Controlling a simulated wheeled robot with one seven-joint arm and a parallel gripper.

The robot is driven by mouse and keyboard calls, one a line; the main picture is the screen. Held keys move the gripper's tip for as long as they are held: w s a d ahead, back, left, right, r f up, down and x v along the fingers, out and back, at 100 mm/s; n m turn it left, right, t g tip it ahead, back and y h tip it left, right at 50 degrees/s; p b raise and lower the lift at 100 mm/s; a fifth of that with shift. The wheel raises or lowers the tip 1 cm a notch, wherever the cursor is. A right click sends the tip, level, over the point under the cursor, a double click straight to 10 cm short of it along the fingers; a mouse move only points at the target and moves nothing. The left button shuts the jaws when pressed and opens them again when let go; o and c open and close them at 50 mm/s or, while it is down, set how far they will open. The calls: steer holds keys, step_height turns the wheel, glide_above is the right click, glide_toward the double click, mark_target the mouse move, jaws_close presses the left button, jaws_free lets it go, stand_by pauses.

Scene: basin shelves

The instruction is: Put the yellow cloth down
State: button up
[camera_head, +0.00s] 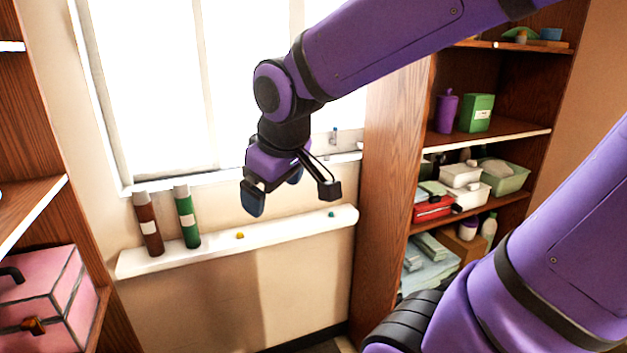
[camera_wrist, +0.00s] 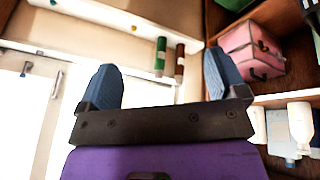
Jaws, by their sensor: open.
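My gripper (camera_head: 291,194) is open in front of the window, above the white ledge. In the wrist view its two blue fingertips stand wide apart, with nothing between them (camera_wrist: 160,78). I cannot make out a yellow cloth in either view. A small yellow-orange item (camera_head: 240,235) lies on the ledge, below and left of my gripper; it is too small to tell what it is.
The white ledge (camera_head: 290,232) also holds a brown bottle (camera_head: 148,225), a green bottle (camera_head: 187,217) and a small teal item (camera_head: 331,214). A pink box (camera_head: 45,300) sits on the left shelf. The right shelf unit (camera_head: 385,160) holds bins, containers and folded cloths.

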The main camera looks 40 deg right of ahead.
steer(key=s+r+m, duration=0.3)
steer(key=s, duration=0.6)
steer(key=shift+d+r+t+y, duration=0.3)
steer(key=shift+d+r+y, duration=0.1)
steer(key=shift+w, duration=0.1)
stand_by(0.6)
